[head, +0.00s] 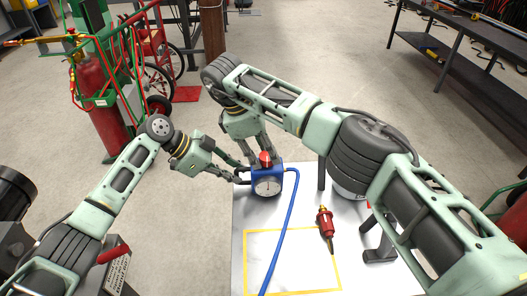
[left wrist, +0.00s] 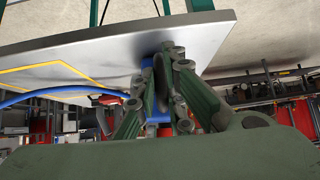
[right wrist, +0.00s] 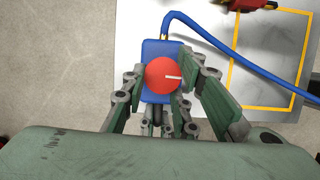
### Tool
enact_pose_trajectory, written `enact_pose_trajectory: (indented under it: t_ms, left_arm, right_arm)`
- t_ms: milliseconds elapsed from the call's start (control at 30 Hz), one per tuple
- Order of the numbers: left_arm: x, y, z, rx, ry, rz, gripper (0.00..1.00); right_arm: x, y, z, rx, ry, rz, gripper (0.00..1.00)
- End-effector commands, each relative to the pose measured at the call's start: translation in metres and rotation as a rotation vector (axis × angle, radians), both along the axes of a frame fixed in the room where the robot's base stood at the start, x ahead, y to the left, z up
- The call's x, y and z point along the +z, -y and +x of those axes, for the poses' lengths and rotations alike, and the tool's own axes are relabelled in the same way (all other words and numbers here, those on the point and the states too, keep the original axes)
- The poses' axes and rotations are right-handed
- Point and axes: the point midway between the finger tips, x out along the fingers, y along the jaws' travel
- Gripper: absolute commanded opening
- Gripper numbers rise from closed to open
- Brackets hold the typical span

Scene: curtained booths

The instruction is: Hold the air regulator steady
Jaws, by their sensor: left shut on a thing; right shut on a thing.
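The air regulator (head: 268,181) is a blue block with a white round gauge on its front and a red knob (head: 265,158) on top. It stands at the left edge of the metal table. My left gripper (head: 238,176) is shut on its left side; in the left wrist view the fingers hide most of the blue body. My right gripper (head: 256,161) reaches down from behind and is shut on the regulator near the knob. In the right wrist view its fingers flank the red knob (right wrist: 163,75). A blue hose (head: 291,205) runs from the regulator's right side.
The table (head: 240,222) bears a yellow taped rectangle crossed by the hose. My right arm spans over the table's right part. A red gas cylinder (head: 92,92) on a cart stands behind left; a workbench (head: 470,65) stands back right.

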Motion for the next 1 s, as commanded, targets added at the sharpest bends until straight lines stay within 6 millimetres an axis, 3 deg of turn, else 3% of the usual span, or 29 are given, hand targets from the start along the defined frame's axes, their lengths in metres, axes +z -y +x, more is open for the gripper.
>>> enact_pose_trajectory:
  t_ms: [267, 300, 433, 767, 1000]
  left_arm:
    - [0.000, -0.001, 0.001, 0.003, 0.003, 0.000, 0.00]
    - [0.000, -0.001, 0.001, 0.003, 0.003, 0.001, 0.00]
    - [0.000, -0.002, 0.001, 0.003, 0.003, 0.001, 0.00]
    - [0.000, -0.002, 0.001, 0.003, 0.001, 0.002, 0.00]
    - [-0.001, -0.002, 0.001, 0.003, 0.001, 0.003, 0.00]
  right_arm:
    - [-0.001, 0.003, 0.000, -0.003, -0.002, -0.006, 0.01]
    - [-0.001, 0.003, 0.000, -0.003, -0.002, -0.006, 0.29]
    - [0.000, 0.003, 0.000, -0.003, -0.001, -0.006, 0.40]
    - [0.002, 0.001, 0.000, -0.001, 0.000, -0.003, 0.40]
    - [0.036, -0.012, -0.001, 0.000, 0.003, -0.003, 0.40]
